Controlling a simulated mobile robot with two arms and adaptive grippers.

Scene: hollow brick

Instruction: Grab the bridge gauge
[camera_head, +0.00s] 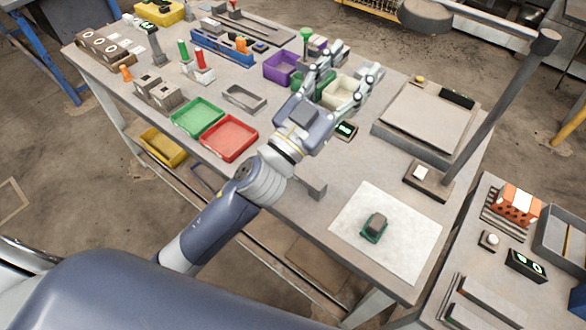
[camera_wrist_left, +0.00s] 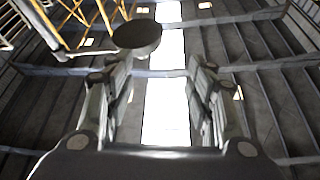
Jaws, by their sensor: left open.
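I cannot tell for sure which thing is the bridge gauge. A low grey frame-like piece (camera_head: 243,97) lies on the workbench behind the green tray. A grey block-like piece (camera_head: 315,188) shows by the front edge, just right of my left forearm. My left gripper (camera_head: 357,58) is open above the bench, its fingers pointing away and hiding parts of the bins behind. The left wrist view shows both fingers apart (camera_wrist_left: 165,72), nothing between them, and only bright strips and dark structure beyond. My right gripper is not in view.
Green (camera_head: 198,117) and red (camera_head: 229,138) trays sit left of my arm. A purple bin (camera_head: 281,67) stands behind it. A grey plate stand (camera_head: 425,120) and lamp post (camera_head: 497,105) are at right. A white sheet (camera_head: 400,225) carries a small green-based block (camera_head: 375,227).

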